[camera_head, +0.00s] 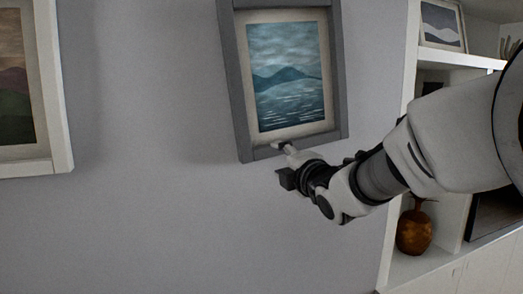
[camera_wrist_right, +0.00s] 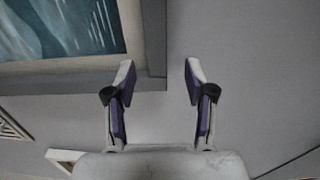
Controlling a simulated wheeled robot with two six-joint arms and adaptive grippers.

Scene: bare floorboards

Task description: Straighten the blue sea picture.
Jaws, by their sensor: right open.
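The blue sea picture (camera_head: 290,75) hangs on the wall in a grey frame in the head view, its top cut off. It looks tilted, its lower edge rising to the right. In the right wrist view the sea picture (camera_wrist_right: 65,30) fills the upper left. My right gripper (camera_head: 285,148) is at the frame's lower edge in the head view. In the wrist view the right gripper (camera_wrist_right: 160,70) is open, with a frame corner showing between the fingers and nothing held. I cannot tell whether a finger touches the frame. My left gripper is out of view.
Another picture (camera_head: 57,120) in a pale frame hangs at the left. A white shelf unit (camera_head: 405,270) stands at the right, holding a brown vase (camera_head: 415,232) and a small framed picture (camera_head: 442,24). The wall below the sea picture is bare.

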